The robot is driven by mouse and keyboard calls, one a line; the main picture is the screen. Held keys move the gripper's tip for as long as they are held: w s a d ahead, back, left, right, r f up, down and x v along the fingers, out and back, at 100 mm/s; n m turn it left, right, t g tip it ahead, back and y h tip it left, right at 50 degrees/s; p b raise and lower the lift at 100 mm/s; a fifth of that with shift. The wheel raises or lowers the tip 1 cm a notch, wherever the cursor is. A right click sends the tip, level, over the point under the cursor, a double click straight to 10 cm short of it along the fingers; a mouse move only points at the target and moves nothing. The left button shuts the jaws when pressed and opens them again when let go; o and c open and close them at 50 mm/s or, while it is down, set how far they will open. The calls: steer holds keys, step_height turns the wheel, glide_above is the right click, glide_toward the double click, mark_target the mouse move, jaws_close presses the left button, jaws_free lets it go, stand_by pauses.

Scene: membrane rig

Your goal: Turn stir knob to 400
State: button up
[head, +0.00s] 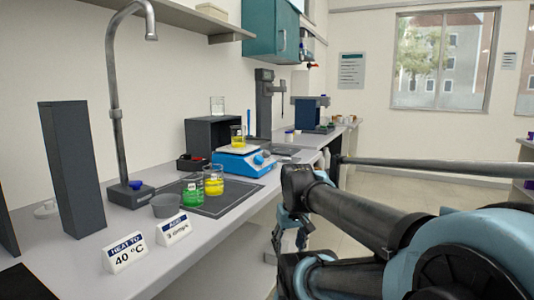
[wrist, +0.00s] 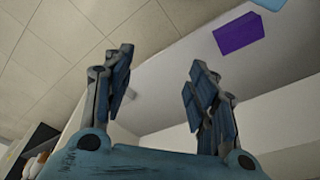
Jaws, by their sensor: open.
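The blue and white stirrer hotplate (head: 244,161) sits on the bench in the head view, with a beaker of yellow liquid (head: 238,137) on its top. Its front faces the room; the stir knob and any scale are too small to make out. My gripper (wrist: 158,88) shows in the wrist view with its two fingers wide apart and nothing between them.
Beakers of green (head: 193,195) and yellow liquid (head: 213,180) stand on a dark mat (head: 238,195) before the hotplate. Sign cards (head: 125,253), a grey bowl (head: 166,206) and a tall grey block (head: 72,170) stand nearer. A tap (head: 116,100) rises behind. Floor is clear beyond my arm.

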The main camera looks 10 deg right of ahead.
steer(key=w+r+n+y, duration=0.2)
steer(key=w+r+n, duration=0.4)
steer(key=w+r, duration=1.4)
steer(key=n+y, duration=0.1)
steer(key=n, duration=0.5)
glide_toward(267, 152)
steer(key=shift+t, duration=0.4)
steer(key=x, duration=0.9)
steer(key=shift+s+d+f, duration=0.1)
steer(key=shift+f, duration=0.1)
steer(key=c, duration=1.1)
